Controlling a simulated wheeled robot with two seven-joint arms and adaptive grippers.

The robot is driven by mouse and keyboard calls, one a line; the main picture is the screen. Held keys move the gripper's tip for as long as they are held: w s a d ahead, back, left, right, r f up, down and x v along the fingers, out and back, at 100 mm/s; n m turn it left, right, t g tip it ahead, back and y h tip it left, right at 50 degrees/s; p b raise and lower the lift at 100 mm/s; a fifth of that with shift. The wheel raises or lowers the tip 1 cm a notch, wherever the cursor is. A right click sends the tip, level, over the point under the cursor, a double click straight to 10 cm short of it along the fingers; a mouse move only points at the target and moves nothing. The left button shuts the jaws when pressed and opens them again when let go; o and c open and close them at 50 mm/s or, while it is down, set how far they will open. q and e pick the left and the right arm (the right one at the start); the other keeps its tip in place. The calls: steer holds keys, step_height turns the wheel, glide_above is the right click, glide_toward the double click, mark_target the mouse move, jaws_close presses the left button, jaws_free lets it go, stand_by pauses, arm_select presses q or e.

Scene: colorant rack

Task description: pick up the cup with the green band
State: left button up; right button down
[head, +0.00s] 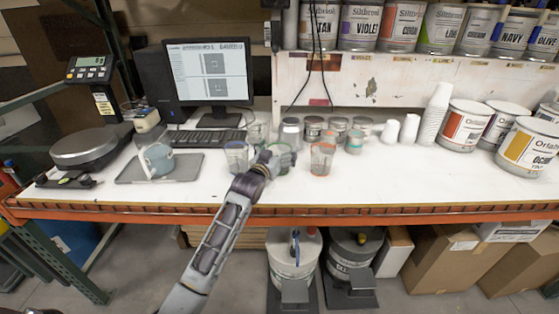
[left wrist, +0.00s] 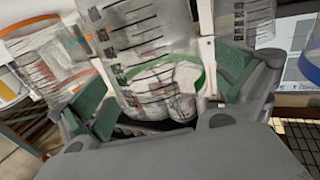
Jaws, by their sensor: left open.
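The cup with the green band (head: 286,154) is a clear, marked cup standing on the white bench, partly hidden by my left gripper (head: 268,163) in the head view. In the left wrist view the green-banded cup (left wrist: 165,84) lies between the two green-padded fingers of my left gripper (left wrist: 168,88). The fingers are apart, one on each side of the cup. I cannot tell whether either finger touches it. My right gripper is not in view.
A cup with an orange band (head: 322,160) stands just right, and one with a blue band (head: 237,157) just left. Small jars (head: 313,128) stand behind. A grey tray (head: 187,170) with a pitcher (head: 157,160) is further left. The bench front right is clear.

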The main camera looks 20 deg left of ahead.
arm_select(q)
steer(key=shift+w, duration=0.3)
steer(key=c, duration=0.7)
